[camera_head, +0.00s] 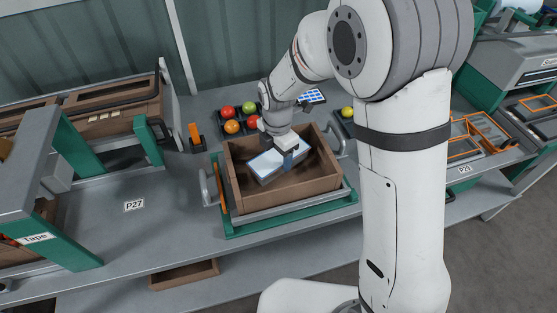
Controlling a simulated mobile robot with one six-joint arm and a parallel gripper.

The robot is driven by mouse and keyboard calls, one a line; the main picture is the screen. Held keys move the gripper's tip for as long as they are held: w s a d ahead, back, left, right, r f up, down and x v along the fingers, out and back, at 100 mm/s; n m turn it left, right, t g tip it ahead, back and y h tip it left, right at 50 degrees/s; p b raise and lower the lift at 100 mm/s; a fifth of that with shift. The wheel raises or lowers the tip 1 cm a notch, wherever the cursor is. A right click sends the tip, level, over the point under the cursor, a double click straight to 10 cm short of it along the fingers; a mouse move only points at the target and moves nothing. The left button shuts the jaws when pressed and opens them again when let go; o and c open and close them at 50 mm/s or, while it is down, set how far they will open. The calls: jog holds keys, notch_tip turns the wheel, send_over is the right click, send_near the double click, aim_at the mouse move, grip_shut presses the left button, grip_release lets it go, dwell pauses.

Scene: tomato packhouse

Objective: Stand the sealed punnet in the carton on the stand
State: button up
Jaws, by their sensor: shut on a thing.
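The sealed punnet (264,164), with a pale bluish top, is inside the open brown carton (240,194), over its middle and left part. It looks slightly tilted, and I cannot tell whether it touches the carton floor. My gripper (288,160) is shut on the punnet's right end. The carton sits on the green and grey stand (290,216) on the bench. What is in the punnet cannot be made out.
A dark tray with red, orange and green tomatoes (232,127) stands behind the carton. An orange-handled item (195,134) stands to the left. The tape machine (40,236) is at far left. Bare bench lies around the P27 label (134,205).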

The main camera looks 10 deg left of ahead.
jog(key=shift+s+f, duration=0.1)
jog(key=shift+f, duration=1.25)
jog(key=shift+f, duration=0.1)
jog(key=o, duration=0.9)
jog(key=shift+o, duration=0.2)
notch_tip(320, 180, up, 12)
jog(key=s+d+r+m+t, duration=0.1)
jog(key=s+d+r+m, duration=0.2)
jog(key=d+m, duration=0.35)
jog(key=s+d+r+m, duration=0.3)
jog(key=d+m, duration=0.3)
jog(key=d, duration=0.1)
jog(key=s+d+m+t, duration=0.2)
jog(key=s+d+m, duration=0.8)
jog(key=m, duration=0.5)
jog(key=shift+s+d+r+b, duration=0.2)
jog(key=shift+r+b, duration=0.1)
jog(key=shift+r, duration=0.15)
